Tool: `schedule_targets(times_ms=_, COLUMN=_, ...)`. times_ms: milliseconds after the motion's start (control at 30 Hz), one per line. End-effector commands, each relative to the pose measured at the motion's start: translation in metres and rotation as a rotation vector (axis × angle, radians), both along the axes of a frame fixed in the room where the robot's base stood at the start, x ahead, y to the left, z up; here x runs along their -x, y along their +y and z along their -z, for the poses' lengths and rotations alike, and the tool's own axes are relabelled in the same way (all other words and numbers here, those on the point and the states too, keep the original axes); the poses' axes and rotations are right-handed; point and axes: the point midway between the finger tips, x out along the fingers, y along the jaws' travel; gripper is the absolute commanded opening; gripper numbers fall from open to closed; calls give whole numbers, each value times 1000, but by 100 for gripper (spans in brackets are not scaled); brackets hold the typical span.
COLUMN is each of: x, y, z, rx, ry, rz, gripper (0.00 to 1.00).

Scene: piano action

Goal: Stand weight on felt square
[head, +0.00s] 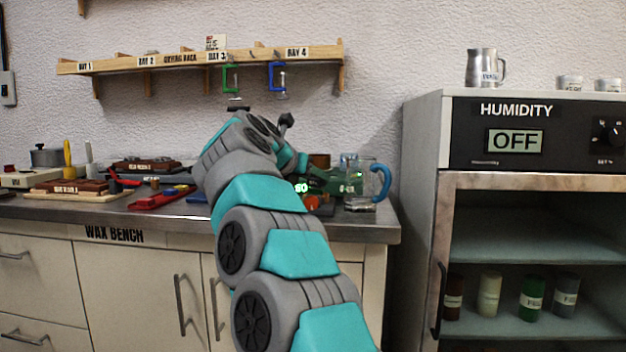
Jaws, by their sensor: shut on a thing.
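My arm rises through the middle of the picture and bends over the bench. Its end is hidden behind its own links, so I cannot see my gripper's fingertips or anything between them. I cannot make out a weight or a felt square for certain. A small green-white marking reading "50" shows just right of my arm, but what it belongs to is mostly hidden. The wax bench (175,223) carries many small items, and the part behind my arm is covered.
A glass mug (360,188) with a blue handle stands near the bench's right end. A red tool (153,199) lies left of my arm. The humidity cabinet (470,186) stands at right.

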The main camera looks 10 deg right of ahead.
Motion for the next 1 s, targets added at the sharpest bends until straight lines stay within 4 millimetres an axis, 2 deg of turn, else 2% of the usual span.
schedule_targets(times_ms=367, x=0, y=0, z=4, rx=0, ry=-1, rz=0, gripper=0)
schedule_targets(times_ms=400, x=0, y=0, z=4, rx=-1, ry=-1, rz=0, gripper=47)
schedule_targets(times_ms=667, x=0, y=0, z=3, rx=0, ry=0, rz=1, gripper=74)
schedule_targets(times_ms=1000, x=0, y=-1, z=-4, rx=0, ry=0, rz=1, gripper=74)
